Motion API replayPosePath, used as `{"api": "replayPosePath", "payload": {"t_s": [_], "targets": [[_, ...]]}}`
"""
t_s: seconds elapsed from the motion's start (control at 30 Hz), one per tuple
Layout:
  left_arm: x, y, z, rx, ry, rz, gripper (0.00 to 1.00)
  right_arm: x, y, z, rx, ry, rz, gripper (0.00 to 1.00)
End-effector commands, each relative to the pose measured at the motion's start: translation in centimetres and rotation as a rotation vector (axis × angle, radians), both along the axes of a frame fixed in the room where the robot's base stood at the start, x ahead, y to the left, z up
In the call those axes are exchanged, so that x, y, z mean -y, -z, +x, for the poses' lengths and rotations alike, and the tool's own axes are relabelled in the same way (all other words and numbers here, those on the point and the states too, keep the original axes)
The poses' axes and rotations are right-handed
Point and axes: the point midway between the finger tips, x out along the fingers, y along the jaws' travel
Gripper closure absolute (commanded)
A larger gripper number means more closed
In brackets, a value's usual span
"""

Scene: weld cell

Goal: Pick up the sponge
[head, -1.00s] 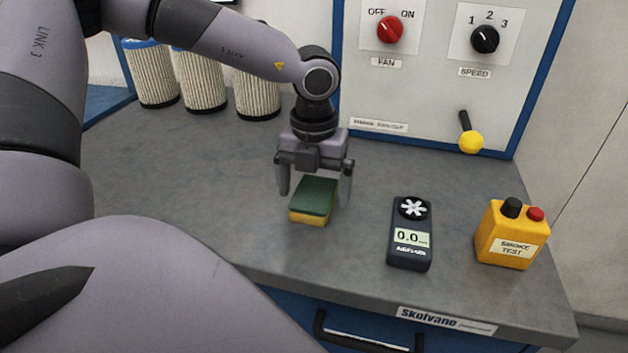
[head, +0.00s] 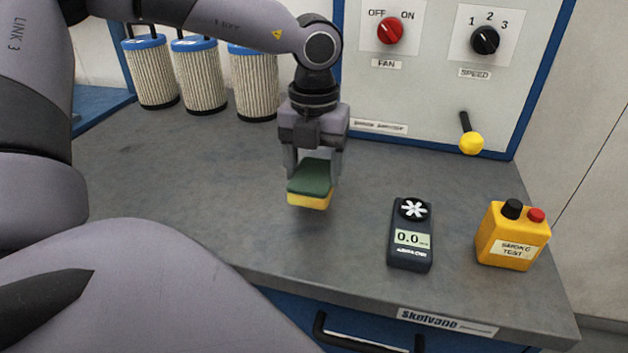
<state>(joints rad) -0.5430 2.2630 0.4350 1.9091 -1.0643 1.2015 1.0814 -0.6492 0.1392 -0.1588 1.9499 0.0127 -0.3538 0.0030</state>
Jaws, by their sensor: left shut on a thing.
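The sponge (head: 310,184), green on top and yellow below, hangs a little above the grey bench top in the head view, with a soft shadow beneath it. My left gripper (head: 312,172) points down and is shut on the sponge, one finger at each side. The sponge hides part of the fingertips. My right gripper does not show.
On the grey bench (head: 180,170), a dark air meter (head: 410,235) and a yellow smoke test box (head: 512,235) stand to the right. Several white filters (head: 200,78) stand at the back left. A control panel (head: 430,80) with a yellow-knobbed lever (head: 471,142) rises behind.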

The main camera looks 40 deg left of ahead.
Motion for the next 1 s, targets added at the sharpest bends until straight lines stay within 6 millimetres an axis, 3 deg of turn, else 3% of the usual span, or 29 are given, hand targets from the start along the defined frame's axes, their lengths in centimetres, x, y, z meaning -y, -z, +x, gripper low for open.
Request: {"api": "replayPosePath", "payload": {"t_s": [0.3, 0.5, 0.7, 1.0], "targets": [[0.0, -9.6, 0.1, 0.007, -0.002, 0.002, 0.65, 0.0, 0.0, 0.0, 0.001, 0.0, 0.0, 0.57], [0.0, -13.7, 0.1, 0.004, 0.0, 0.001, 0.65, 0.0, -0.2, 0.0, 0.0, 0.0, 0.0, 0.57], [0.0, -15.6, 0.0, 0.002, 0.001, 0.001, 0.65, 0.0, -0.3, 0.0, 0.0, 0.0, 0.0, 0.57], [0.0, -16.0, 0.0, 0.0, 0.001, -0.001, 0.65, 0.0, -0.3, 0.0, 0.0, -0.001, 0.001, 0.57]]}}
